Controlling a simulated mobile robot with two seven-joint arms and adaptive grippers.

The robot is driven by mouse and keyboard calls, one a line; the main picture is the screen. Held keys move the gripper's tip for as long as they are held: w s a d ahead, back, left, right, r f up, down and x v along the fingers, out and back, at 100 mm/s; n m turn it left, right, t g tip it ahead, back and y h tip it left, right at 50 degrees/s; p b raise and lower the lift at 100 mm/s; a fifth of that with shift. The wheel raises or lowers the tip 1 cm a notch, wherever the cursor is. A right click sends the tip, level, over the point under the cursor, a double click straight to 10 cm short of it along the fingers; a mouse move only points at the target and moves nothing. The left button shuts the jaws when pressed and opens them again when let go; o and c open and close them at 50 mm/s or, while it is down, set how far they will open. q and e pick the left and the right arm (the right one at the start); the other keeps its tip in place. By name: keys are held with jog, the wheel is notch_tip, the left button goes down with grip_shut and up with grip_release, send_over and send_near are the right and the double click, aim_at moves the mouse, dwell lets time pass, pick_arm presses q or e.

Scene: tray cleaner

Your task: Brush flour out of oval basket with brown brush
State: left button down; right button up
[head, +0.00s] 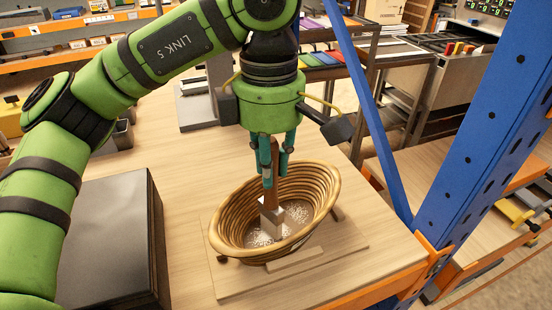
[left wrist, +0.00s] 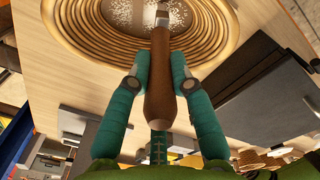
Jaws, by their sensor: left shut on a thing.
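The oval basket (head: 327,180) is a coiled tan wicker bowl on a wooden board (head: 345,262) on the table. White flour (head: 297,213) lies scattered over its inside bottom. My left gripper (head: 272,172) points down over the basket, shut on the brown brush (head: 271,193) by its handle. The brush is upright, with its pale head (head: 272,223) down inside the basket, close to the flour; whether it touches the bottom is unclear. In the left wrist view, the teal fingers (left wrist: 160,85) close on both sides of the brown handle (left wrist: 160,108). My right gripper is not in view.
A dark box (head: 108,240) stands on the table left of the basket. A blue rack post (head: 480,130) with an orange beam (head: 400,282) rises at the right front. Bare table shows between box and basket.

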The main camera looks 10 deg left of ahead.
pick_arm(q)
jog(key=shift+w+d+p, duration=0.4)
jog(key=shift+w+p, duration=0.05)
jog(key=shift+w, duration=0.15)
jog(key=shift+w+d+p, duration=1.35)
jog(key=shift+w+d, duration=0.2)
jog(key=shift+w, duration=0.85)
jog(key=shift+s+a+b, duration=0.55)
jog(key=shift+s+a, duration=0.05)
jog(key=shift+s, duration=0.35)
jog(key=shift+s+a+b, duration=0.6)
jog(key=shift+s+a, duration=0.05)
jog(key=shift+s, duration=0.25)
jog(key=shift+s+a+b, duration=0.55)
jog(key=shift+s+a, duration=0.05)
jog(key=shift+s, duration=0.35)
jog(key=shift+s+a+f+b, duration=0.1)
jog(key=shift+s+a+b, duration=0.15)
jog(key=shift+s+a, duration=0.35)
jog(key=shift+s+a+b, duration=0.2)
jog(key=shift+s+a, duration=0.05)
jog(key=shift+s, duration=0.5)
